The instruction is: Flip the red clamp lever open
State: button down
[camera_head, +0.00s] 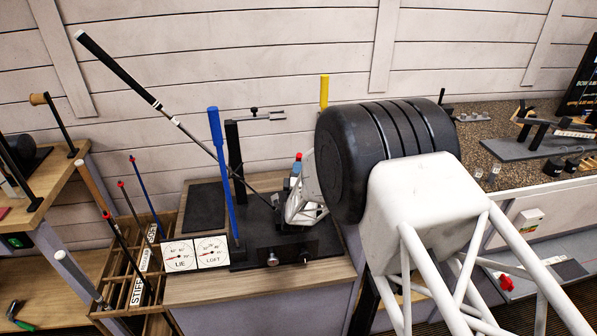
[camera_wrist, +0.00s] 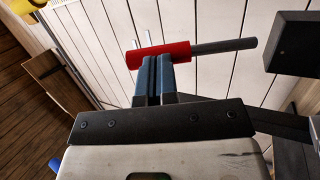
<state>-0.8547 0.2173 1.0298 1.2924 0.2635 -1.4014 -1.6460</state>
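The red clamp lever (camera_wrist: 178,53) lies across my fingertips in the wrist view, with a dark grey rod (camera_wrist: 225,46) running right from its red sleeve. A small red part of it shows in the head view (camera_head: 298,156), just above my fingers. My gripper (camera_wrist: 155,62) has its two blue fingers side by side, with almost no gap. The fingertips overlap the lower edge of the red sleeve; I cannot tell whether they touch it. They do not enclose it. In the head view my gripper (camera_head: 295,168) is partly hidden behind my wrist.
A golf club (camera_head: 118,70) slants up left from the black bench machine (camera_head: 265,245). A blue upright lever (camera_head: 215,140) and a yellow one (camera_head: 324,90) stand near. LIE and LOFT dials (camera_head: 195,254) are in front. A club rack (camera_head: 140,270) stands left.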

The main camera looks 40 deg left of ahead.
aim_at(297, 160)
jog(key=shift+w+a+r+n+g+h, duration=0.4)
jog(key=shift+w+a+r+g+h, duration=0.55)
jog(key=shift+g, duration=0.65)
jog(key=shift+w+a+r, duration=0.25)
jog(key=shift+w+a, duration=0.2)
jog(key=shift+w, duration=0.05)
jog(key=shift+w+a+r, duration=0.1)
jog(key=shift+r, duration=0.1)
jog(key=r+v, duration=0.2)
jog(key=v, duration=2.2)
jog(key=shift+d+r, duration=0.1)
jog(key=shift+d, duration=0.15)
